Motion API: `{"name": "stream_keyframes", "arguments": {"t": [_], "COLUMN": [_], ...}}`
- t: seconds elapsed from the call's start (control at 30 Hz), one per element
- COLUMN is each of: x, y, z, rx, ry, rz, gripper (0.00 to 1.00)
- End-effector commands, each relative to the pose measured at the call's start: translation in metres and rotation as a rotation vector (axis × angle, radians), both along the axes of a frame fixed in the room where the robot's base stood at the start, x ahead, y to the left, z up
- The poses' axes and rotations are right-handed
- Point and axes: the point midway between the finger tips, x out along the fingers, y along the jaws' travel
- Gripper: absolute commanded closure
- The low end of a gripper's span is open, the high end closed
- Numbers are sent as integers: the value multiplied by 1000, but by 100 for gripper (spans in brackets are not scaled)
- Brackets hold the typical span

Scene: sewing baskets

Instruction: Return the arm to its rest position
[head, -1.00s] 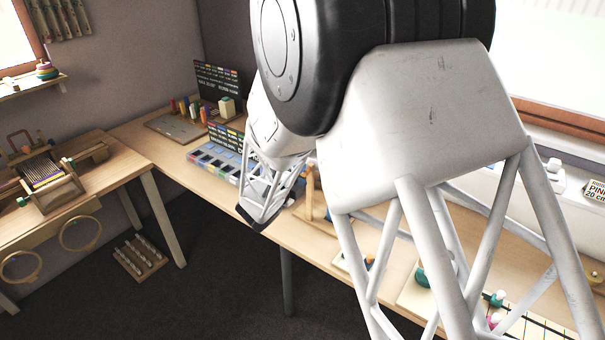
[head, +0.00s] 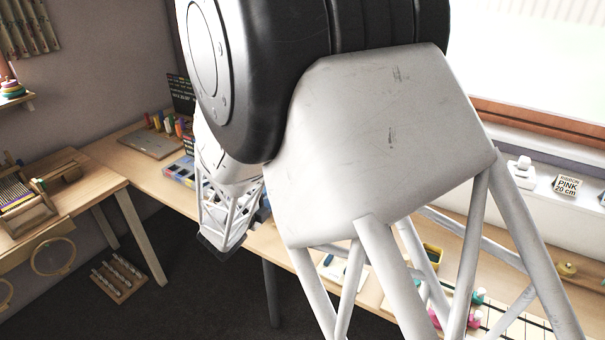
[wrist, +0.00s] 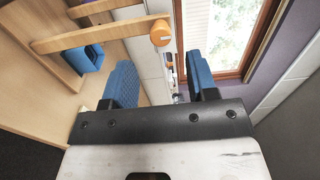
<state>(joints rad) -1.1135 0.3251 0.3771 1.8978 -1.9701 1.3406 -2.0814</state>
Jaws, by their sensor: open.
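My gripper (wrist: 160,84) shows in the wrist view as two blue ridged fingers on a dark bar, spread apart with nothing held between them. My arm's white and black links fill the middle of the head view, and my gripper cannot be made out there. In the wrist view a wooden bar with a round orange end (wrist: 160,33) lies just beyond the fingers. It looks apart from them, but the exact gap cannot be told.
A long wooden worktable (head: 148,180) runs behind my arm, with small sewing items on it. A side table (head: 100,188) with a small wooden frame (head: 24,205) stands at left.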

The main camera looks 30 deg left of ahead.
Motion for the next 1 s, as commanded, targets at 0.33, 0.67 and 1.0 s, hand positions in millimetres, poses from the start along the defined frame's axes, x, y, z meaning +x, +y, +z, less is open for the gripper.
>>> {"name": "stream_keyframes", "arguments": {"t": [0.33, 0.67, 1.0], "x": [5, 45, 74], "y": [-9, -96, -241], "z": [4, 41, 88], "rx": [25, 275, 717], "ry": [7, 61, 72], "rz": [-21, -230, -587], "gripper": [47, 47, 47]}}
